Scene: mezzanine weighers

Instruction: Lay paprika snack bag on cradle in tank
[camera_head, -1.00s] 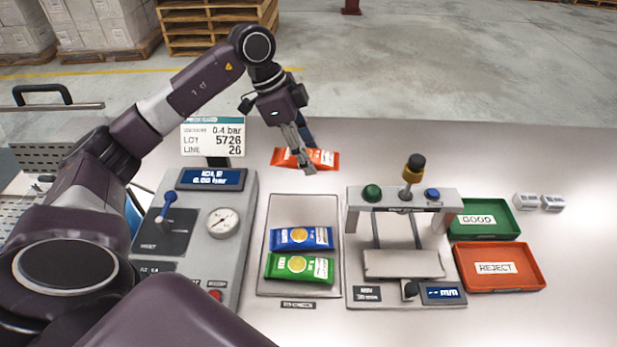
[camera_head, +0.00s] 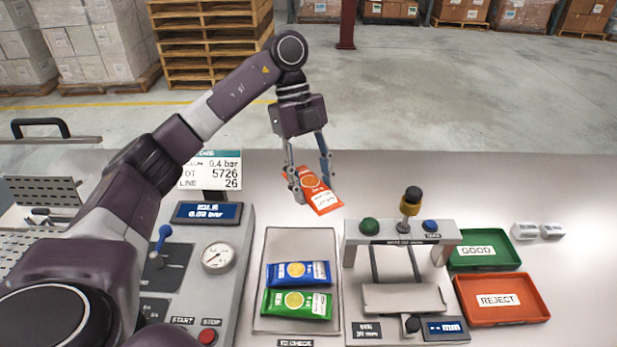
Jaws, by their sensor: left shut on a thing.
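My left gripper (camera_head: 312,188) is shut on an orange-red snack bag (camera_head: 318,197), which looks like the paprika one. The bag hangs tilted between the fingers, above the back of the table and behind the tray with the other bags. I cannot make out the tank or its cradle; my left arm covers much of the left side. My right gripper is not in view.
A shallow tray (camera_head: 262,300) holds a blue bag (camera_head: 298,273) and a green bag (camera_head: 297,304). Left is a grey console (camera_head: 224,282) with gauge and lever. Right are a gauge stand (camera_head: 354,285), a green GOOD bin (camera_head: 512,263) and an orange REJECT bin (camera_head: 540,312).

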